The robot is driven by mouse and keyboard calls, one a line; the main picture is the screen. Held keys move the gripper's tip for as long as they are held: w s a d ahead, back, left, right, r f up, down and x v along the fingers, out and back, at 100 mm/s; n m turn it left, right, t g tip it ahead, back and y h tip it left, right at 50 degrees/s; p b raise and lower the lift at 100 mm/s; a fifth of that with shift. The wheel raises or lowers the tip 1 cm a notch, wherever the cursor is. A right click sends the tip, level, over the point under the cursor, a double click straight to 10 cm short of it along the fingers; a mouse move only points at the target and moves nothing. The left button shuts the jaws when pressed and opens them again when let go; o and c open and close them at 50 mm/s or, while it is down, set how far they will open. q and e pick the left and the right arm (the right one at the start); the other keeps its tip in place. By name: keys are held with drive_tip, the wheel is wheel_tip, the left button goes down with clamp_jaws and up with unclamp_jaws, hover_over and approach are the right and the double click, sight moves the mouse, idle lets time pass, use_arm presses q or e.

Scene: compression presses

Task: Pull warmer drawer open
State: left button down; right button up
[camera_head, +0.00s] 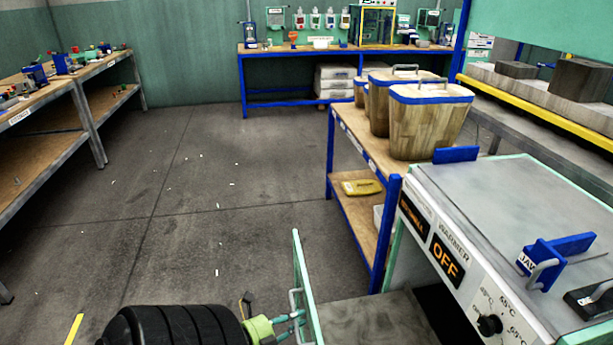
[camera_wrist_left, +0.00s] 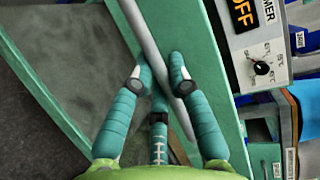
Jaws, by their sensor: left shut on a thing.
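The warmer (camera_head: 441,236) stands at the right, with a grey top and an OFF display. Its drawer stands out from the body; the grey inside (camera_head: 375,318) and the green front panel (camera_head: 307,292) show in the head view. A metal handle (camera_head: 294,302) is on the panel's outer side. My left gripper (camera_head: 291,326) comes in from the bottom left and is at the handle. In the left wrist view, my left gripper (camera_wrist_left: 158,77) has its teal fingers shut around the handle bar (camera_wrist_left: 148,45). My right gripper is out of view.
Blue clamp-like blocks (camera_head: 553,262) sit on the warmer top. Wooden bins with blue rims (camera_head: 428,98) stand on a blue-framed table behind the warmer. Workbenches line the left side and back wall. The concrete floor (camera_head: 180,200) left of the drawer is mostly clear.

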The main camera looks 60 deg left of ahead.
use_arm(q)
drive_tip(key=shift+s+a, duration=0.25)
drive_tip(key=shift+s, duration=0.35)
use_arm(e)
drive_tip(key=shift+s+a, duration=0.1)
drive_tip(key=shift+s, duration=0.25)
use_arm(q)
drive_tip(key=c, duration=1.2)
unclamp_jaws()
drive_tip(key=shift+o, duration=0.2)
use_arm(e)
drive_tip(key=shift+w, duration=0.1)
use_arm(q)
drive_tip(key=s+r, duration=0.2)
drive_tip(key=s, duration=0.9)
drive_tip(key=shift+s, duration=0.4)
